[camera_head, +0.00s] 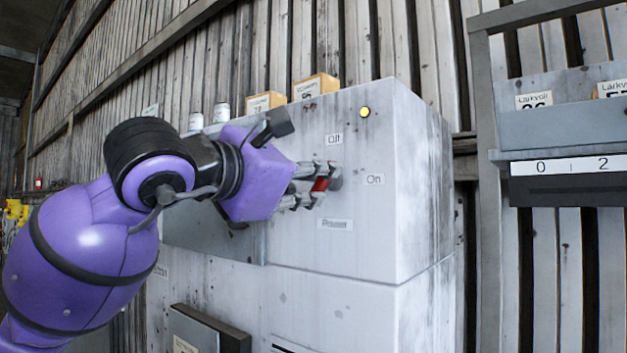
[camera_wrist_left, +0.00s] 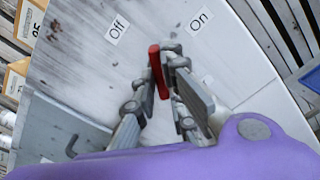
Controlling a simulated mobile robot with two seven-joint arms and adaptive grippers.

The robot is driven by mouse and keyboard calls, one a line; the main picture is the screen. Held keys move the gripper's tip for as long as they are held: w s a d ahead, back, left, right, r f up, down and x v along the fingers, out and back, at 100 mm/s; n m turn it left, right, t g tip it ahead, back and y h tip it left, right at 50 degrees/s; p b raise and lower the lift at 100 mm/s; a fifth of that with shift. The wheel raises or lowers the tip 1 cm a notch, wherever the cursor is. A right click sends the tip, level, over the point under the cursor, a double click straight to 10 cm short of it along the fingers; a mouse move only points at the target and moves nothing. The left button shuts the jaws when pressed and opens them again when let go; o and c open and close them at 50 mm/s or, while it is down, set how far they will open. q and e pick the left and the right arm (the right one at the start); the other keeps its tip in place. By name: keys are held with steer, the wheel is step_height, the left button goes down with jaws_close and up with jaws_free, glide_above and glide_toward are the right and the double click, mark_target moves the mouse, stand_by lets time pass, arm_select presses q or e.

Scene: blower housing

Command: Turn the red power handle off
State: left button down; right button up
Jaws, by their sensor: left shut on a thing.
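The red power handle (camera_head: 320,184) sits on the front of a white cabinet, between the "Off" label (camera_head: 334,139) above it, the "On" label (camera_head: 374,179) to its right and the "Power" label (camera_head: 335,224) below. My left gripper (camera_head: 318,184) reaches in from the left and is shut on the handle, one finger above it and one below. In the left wrist view the red handle (camera_wrist_left: 158,71) stands between the two fingertips, with the "Off" label (camera_wrist_left: 117,27) to its left and the "On" label (camera_wrist_left: 200,20) to its right. My right gripper is not in view.
The white cabinet (camera_head: 420,170) has a yellow lamp (camera_head: 364,112) above the handle. Yellow boxes (camera_head: 316,87) and white jars (camera_head: 222,112) stand on its top. A grey shelf unit (camera_head: 570,110) is at the right. The cabinet front to the right of the handle is clear.

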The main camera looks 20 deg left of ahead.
arm_select(q)
steer(key=n, duration=0.5)
steer(key=shift+n, duration=1.1)
steer(key=c, duration=1.8)
jaws_free()
steer(key=v, duration=1.2)
